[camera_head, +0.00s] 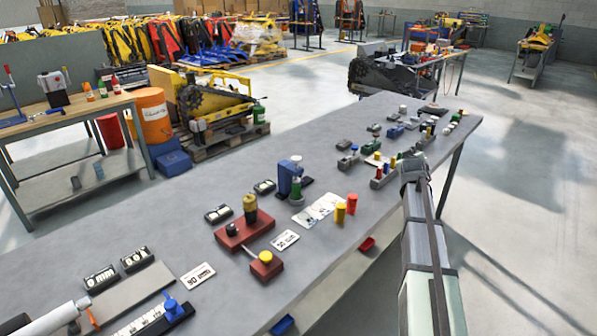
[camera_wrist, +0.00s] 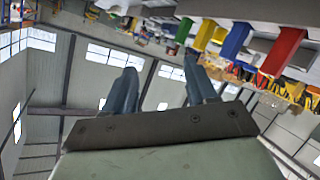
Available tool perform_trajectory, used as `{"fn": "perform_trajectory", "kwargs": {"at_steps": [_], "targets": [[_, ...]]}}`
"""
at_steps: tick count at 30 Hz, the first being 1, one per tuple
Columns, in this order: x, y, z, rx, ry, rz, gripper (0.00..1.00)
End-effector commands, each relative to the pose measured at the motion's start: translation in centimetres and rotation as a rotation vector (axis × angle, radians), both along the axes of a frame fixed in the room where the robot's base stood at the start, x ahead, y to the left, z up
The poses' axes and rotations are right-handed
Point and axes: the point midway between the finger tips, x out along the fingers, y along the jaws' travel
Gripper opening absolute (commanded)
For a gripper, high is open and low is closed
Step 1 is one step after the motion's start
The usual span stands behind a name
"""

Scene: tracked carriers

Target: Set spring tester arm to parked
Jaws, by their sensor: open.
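My gripper (camera_wrist: 162,82) is open and empty in the wrist view, its two blue-grey fingers apart. In the head view my gripper (camera_head: 414,168) is over the right edge of the long grey table (camera_head: 335,235). No label names the spring tester, so I cannot tell for certain which device it is. A small blue upright device with a green cylinder (camera_head: 290,180) stands mid-table, left of my gripper. Nearer, a red base (camera_head: 240,236) carries a yellow-topped post and a black knob. A thin bar joins it to a red block with a yellow knob (camera_head: 265,259).
Red and yellow cylinders (camera_head: 345,207) stand between the blue device and my gripper. White cards (camera_head: 285,239) and black label plates (camera_head: 217,214) lie around. Small fixtures crowd the far table end. A blue-knobbed slide (camera_head: 172,308) is at the near left. Bare tabletop lies at the near right.

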Motion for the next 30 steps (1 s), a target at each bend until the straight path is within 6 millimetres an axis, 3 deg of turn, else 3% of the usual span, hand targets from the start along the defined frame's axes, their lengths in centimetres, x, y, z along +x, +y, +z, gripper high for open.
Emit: {"fn": "perform_trajectory", "kwargs": {"at_steps": [1,6,15,22,30], "targets": [[1.7,1.6,2.4,-0.052,-0.034,0.033,0.57],[4.5,5.7,8.0,-0.171,-0.115,0.106,0.57],[7.7,11.7,14.5,-0.244,-0.196,0.174,0.57],[9.9,15.7,16.8,-0.144,-0.195,0.174,0.57],[11.4,18.4,15.2,0.129,-0.105,0.087,0.57]]}}
